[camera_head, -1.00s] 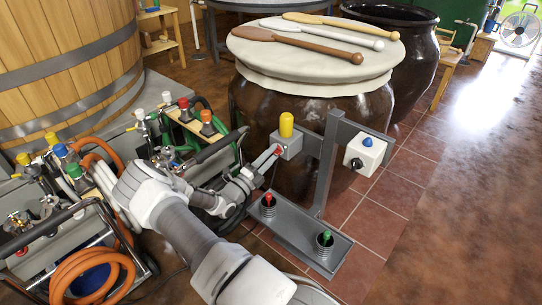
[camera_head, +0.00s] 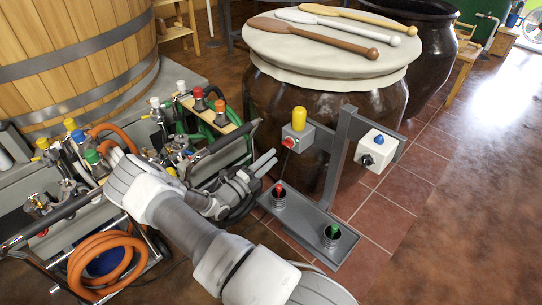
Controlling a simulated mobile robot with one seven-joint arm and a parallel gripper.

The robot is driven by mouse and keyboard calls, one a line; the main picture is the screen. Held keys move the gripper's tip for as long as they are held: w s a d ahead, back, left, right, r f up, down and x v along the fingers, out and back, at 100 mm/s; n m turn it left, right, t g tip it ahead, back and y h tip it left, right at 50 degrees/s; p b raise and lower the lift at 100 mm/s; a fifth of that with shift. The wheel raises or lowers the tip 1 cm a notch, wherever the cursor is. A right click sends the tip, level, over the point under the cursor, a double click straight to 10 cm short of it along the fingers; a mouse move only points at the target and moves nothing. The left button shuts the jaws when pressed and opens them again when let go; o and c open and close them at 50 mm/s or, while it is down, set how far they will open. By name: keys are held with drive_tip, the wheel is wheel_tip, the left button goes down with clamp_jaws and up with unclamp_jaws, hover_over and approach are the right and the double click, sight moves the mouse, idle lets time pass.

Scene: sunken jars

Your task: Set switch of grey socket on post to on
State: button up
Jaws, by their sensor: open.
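The grey socket (camera_head: 305,141) is a small box mounted on the left arm of the grey post (camera_head: 341,155), with a yellow cap (camera_head: 298,118) on top. A red switch part (camera_head: 288,142) shows on its front left face; its on or off position is too small to read. My gripper (camera_head: 270,164) is open and empty, its fingers a little below and left of the socket, apart from it in the picture.
A white box (camera_head: 378,148) with a blue cap and black knob is on the post's right arm. The post's base tray holds a red-topped piece (camera_head: 279,194) and a green-topped piece (camera_head: 333,234). A large jar (camera_head: 330,100) stands behind. Hose carts crowd the left.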

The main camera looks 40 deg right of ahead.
sight(285, 145)
drive_tip(key=d, duration=0.1)
drive_tip(key=d+r+y, duration=0.1)
drive_tip(key=d, duration=0.1)
drive_tip(key=d+n+y+p, duration=0.1)
drive_tip(key=d, duration=0.1)
drive_tip(key=shift+w+d+r, duration=0.1)
drive_tip(key=shift+w+r, duration=0.1)
drive_tip(key=shift+w, duration=0.15)
drive_tip(key=shift+d, duration=0.5)
clamp_jaws()
